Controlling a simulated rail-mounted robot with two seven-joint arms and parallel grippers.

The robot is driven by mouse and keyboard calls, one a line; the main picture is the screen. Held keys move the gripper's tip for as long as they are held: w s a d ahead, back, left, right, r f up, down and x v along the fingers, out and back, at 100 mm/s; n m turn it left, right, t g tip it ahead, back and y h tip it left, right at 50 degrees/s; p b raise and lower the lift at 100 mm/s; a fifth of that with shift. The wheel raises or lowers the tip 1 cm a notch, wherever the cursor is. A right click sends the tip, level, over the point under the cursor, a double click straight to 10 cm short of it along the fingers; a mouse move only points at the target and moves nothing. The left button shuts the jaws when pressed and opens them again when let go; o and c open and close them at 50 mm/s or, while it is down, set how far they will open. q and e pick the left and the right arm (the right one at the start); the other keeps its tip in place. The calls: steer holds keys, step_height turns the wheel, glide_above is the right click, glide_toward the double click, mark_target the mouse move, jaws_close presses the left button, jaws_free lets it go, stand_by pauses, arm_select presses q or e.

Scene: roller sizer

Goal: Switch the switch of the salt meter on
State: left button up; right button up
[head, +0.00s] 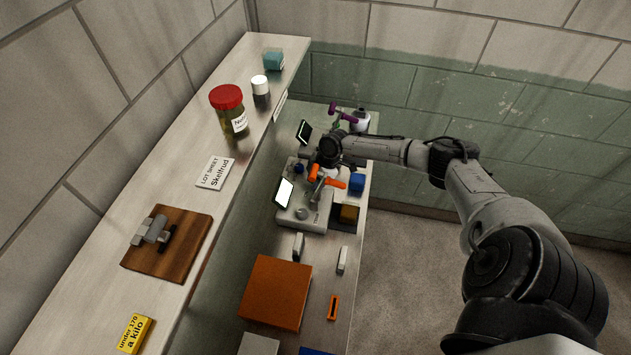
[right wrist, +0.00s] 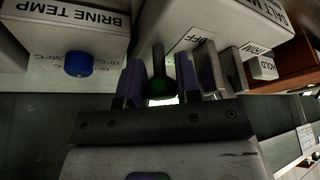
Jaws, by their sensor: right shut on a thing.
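The salt meter (right wrist: 222,22) is a pale box at the upper right of the right wrist view. Its label is cut off at the edge, and an OFF tag shows on its face. In the head view, a pale instrument (head: 312,214) with a lit tilted screen sits on the lower bench beneath my right wrist. The gripper's fingertips are hard to make out there. My left gripper is not in view.
A BRINE TEMP box (right wrist: 66,48) with a blue knob (right wrist: 77,64) stands left of my fingers. A HOLD block (right wrist: 263,68) is at right. Orange (head: 328,179) and purple (head: 343,112) handles stand near my wrist. A shelf holds a red-lidded jar (head: 229,107).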

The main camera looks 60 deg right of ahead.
steer(key=shift+c, duration=1)
steer(key=g, duration=0.1)
steer(key=w+g+h, duration=0.1)
steer(key=shift+a+g, duration=0.2)
steer(key=shift+g, duration=0.1)
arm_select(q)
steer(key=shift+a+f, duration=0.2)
arm_select(e)
steer(key=shift+w+f+m+g+h, duration=0.1)
steer(key=shift+w+m+g+h, duration=0.1)
steer(key=shift+g, duration=0.45)
steer(key=shift+w+f+m+g+h, duration=0.1)
steer(key=shift+g+h, duration=0.1)
steer(key=shift+g, duration=0.45)
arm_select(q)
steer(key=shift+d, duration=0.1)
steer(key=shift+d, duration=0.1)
arm_select(e)
steer(key=o, duration=0.9)
